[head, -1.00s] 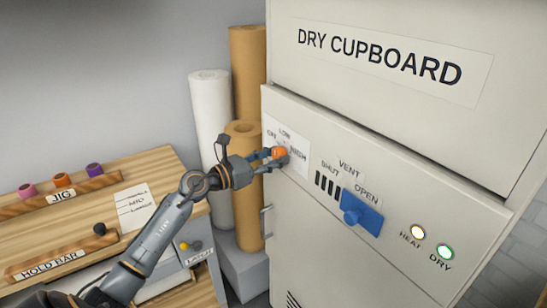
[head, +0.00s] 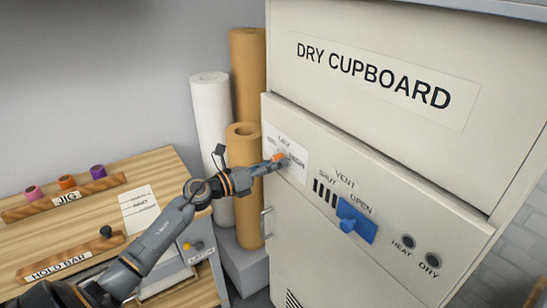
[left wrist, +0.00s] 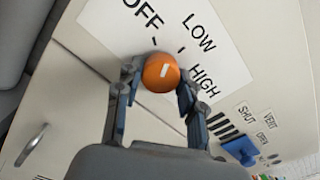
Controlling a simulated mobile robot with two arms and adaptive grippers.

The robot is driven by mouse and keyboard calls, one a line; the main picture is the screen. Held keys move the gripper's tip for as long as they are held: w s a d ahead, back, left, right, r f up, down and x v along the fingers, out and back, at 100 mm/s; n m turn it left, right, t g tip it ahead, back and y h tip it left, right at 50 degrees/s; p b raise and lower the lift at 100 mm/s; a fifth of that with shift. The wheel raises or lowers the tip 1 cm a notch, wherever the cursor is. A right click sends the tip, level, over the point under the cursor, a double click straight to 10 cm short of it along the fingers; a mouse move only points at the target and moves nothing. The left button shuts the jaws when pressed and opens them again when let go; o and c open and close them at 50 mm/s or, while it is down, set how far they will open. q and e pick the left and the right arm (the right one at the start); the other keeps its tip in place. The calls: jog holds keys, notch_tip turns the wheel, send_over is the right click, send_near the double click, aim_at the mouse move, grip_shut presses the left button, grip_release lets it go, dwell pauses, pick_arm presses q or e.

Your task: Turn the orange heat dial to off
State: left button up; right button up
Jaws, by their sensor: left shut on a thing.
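The orange heat dial (head: 278,157) sits on a white label plate (head: 301,171) marked OFF, LOW and HIGH, on the cupboard front. My left gripper (head: 276,162) is at the dial, with its fingers shut around it. In the left wrist view the dial (left wrist: 160,72) lies between the two fingertips, and a short white mark shows on its face. I cannot tell exactly which label that mark points to. The HEAT lamp (head: 408,242) and the DRY lamp (head: 433,261) are dark. My right gripper is not in view.
A blue vent slider (head: 357,222) is to the right of the dial, beside OPEN. A metal handle (head: 266,223) is on the cupboard below the dial. Tall paper rolls (head: 211,145) stand just left of the cupboard. A wooden bench (head: 85,228) with knobs is at left.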

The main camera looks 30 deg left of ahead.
pick_arm(q)
jog(key=shift+r+n+p, duration=0.1)
jog(key=shift+n+p, duration=1.65)
jog(key=shift+n, duration=1.15)
jog(key=o, duration=1.2)
jog(key=v, duration=1.2)
